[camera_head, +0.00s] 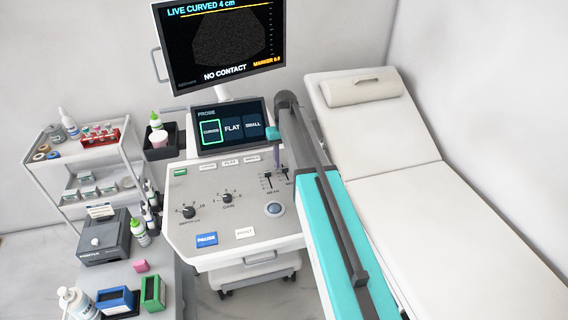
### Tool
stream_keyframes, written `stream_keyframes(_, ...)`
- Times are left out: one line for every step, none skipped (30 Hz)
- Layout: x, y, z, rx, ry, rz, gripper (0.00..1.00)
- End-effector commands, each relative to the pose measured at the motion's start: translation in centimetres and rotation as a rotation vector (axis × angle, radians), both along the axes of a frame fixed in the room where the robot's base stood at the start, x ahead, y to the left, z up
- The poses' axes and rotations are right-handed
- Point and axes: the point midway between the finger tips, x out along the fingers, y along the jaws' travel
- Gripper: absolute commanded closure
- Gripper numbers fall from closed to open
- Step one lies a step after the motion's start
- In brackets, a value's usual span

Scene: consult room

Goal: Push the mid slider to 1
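The ultrasound console panel (218,236) carries upright sliders at its right side. The left slider (268,181), labelled NEAR, is in full view. Just right of it is another slider (285,173), partly covered at its right by my arm; its label is cut off, and I cannot read its setting. Any slider further right is hidden behind my arm. The end of my arm with my gripper (277,160) hangs over the panel's back right, close above and behind the sliders. Its fingers are too small to tell open from shut, and contact with a slider cannot be made out.
A touch screen (231,126) and a monitor (221,44) reading NO CONTACT stand behind the panel. Knobs (227,198) and a trackball (274,209) sit on the panel. A white couch (440,220) lies right, a shelf cart (84,163) left.

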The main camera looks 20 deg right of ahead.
Motion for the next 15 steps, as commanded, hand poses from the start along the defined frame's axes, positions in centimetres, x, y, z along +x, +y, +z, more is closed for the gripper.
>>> stream_keyframes(0.0,0.0,-0.4,0.000,0.001,0.000,0.61)
stream_keyframes(0.0,0.0,-0.7,0.000,0.002,0.000,0.61)
stream_keyframes(0.0,0.0,-1.1,0.000,0.002,0.000,0.61)
stream_keyframes(0.0,0.0,-1.3,0.000,0.002,0.001,0.61)
stream_keyframes(0.0,0.0,-1.5,0.000,0.001,0.001,0.61)
stream_keyframes(0.0,0.0,-1.7,0.000,0.001,0.001,0.61)
stream_keyframes(0.0,0.0,-1.9,0.000,0.000,0.001,0.61)
stream_keyframes(0.0,0.1,-2.1,0.000,0.000,0.001,0.61)
stream_keyframes(0.0,0.1,-2.2,0.000,0.000,0.001,0.61)
stream_keyframes(0.0,0.1,-2.3,0.000,0.000,0.001,0.61)
stream_keyframes(0.0,0.1,-2.4,0.000,0.000,0.001,0.61)
stream_keyframes(0.0,0.1,-2.5,0.000,0.000,0.001,0.61)
stream_keyframes(0.0,0.1,-2.5,0.000,0.000,0.001,0.61)
stream_keyframes(0.0,0.1,-2.5,0.000,0.000,0.001,0.61)
stream_keyframes(0.0,0.1,-2.5,0.000,0.000,0.001,0.61)
